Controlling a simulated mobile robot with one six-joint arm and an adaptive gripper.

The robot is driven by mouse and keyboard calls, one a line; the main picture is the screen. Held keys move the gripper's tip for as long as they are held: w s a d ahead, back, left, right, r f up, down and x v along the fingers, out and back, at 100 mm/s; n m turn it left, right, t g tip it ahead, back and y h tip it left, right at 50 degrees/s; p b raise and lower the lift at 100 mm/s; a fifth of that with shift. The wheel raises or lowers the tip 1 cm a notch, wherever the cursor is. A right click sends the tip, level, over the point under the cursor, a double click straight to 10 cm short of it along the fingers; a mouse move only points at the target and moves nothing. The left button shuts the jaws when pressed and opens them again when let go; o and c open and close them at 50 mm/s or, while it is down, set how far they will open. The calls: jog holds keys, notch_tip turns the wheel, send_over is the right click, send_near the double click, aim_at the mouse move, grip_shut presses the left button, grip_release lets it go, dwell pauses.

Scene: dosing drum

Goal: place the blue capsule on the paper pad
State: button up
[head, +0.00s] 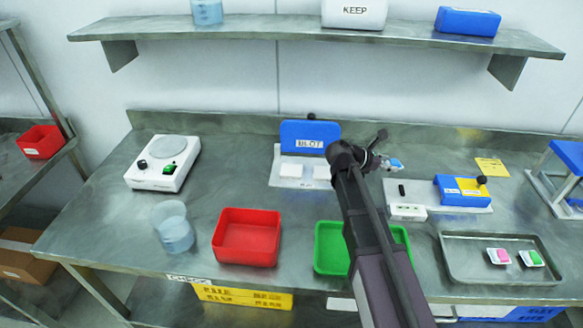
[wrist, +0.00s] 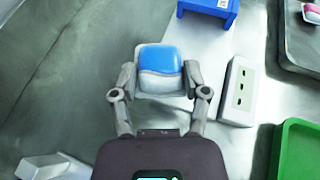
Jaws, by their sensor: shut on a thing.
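The blue capsule, a small white cup with a blue top, is between my fingertips in the wrist view (wrist: 160,70). My gripper (wrist: 160,80) is shut on it from both sides. In the head view the capsule (head: 396,163) shows at the end of my gripper (head: 386,161), to the right of the blot station. Two white pads, which look like the paper pad (head: 291,170), lie on a light plate in front of the blue block marked BLOT (head: 310,135). The pads are out of the wrist view.
A red bin (head: 247,238), a clear beaker (head: 173,228) and a white hotplate-like device (head: 163,163) stand left. A green bin (head: 331,248) is partly behind my arm. A metal tray (head: 470,265) with pink and green capsules lies right. A white slotted block (wrist: 239,88) is near my gripper.

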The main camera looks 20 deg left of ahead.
jog(key=a+r+n+t+y+p, duration=0.2)
jog(key=a+n, duration=0.1)
jog(key=a, duration=1.4)
jog(key=r+n+t+y+p, duration=0.1)
jog(key=r+n+t+y, duration=0.1)
send_over(298, 166)
jog(key=s+a, duration=0.3)
jog(key=s, duration=0.1)
jog(key=shift+d+f, duration=0.2)
jog(key=shift+d, duration=0.05)
notch_tip(298, 166, down, 6)
jog(key=b, duration=0.6)
jog(key=shift+f, duration=0.2)
jog(key=shift+f+b, duration=1.85)
jog(key=shift+b, duration=0.1)
jog(key=shift+f, duration=0.15)
